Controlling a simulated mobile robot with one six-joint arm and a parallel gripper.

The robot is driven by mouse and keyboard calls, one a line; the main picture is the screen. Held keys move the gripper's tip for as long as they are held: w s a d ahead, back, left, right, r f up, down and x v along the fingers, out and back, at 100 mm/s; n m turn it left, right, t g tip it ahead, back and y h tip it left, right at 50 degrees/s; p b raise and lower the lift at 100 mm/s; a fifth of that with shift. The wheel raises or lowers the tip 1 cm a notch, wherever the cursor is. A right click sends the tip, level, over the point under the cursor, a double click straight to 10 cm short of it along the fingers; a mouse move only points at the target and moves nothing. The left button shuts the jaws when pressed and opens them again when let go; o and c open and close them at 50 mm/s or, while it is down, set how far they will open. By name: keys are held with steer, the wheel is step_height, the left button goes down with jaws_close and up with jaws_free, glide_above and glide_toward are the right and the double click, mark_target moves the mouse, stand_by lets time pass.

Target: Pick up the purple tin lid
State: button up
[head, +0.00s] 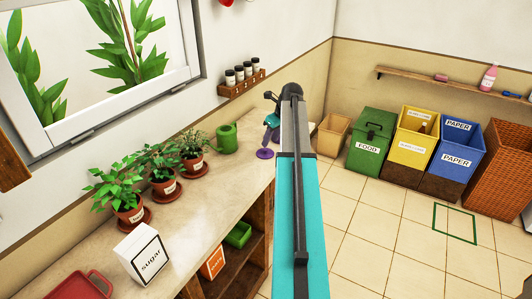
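The purple tin lid (265,154) is a small flat purple disc on the counter (215,178), near its far right end. It lies just left of my raised arm. My gripper (269,134) hangs from the far end of my arm, small and partly hidden by it, just above and slightly behind the lid in the picture. I cannot see clear space between its fingers or whether they touch anything. A small purple and dark shape shows at its tip, too small to make out.
A green watering can (227,138) and potted plants (160,165) stand left of the lid. A sugar box (143,253) and red tray (80,287) are nearer. Spice jars (240,75) sit on a wall rack. Bins (412,145) stand right, with open floor before them.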

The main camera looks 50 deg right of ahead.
steer(key=shift+w+f, duration=0.2)
steer(key=shift+f, duration=0.2)
steer(key=shift+p+x, duration=0.95)
steer(key=shift+x, duration=1.65)
steer(key=shift+w+a, duration=0.1)
steer(key=shift+w, duration=0.05)
jaws_close()
steer(key=shift+r, duration=0.15)
steer(key=shift+r+b, duration=0.75)
steer(key=shift+r, duration=0.95)
steer(key=s+d+r+b, duration=0.1)
steer(key=s+d+b, duration=0.1)
steer(key=s, duration=1.4)
steer(key=shift+d+r+b, duration=0.25)
steer(key=shift+d+b, duration=0.05)
steer(key=shift+b, duration=0.35)
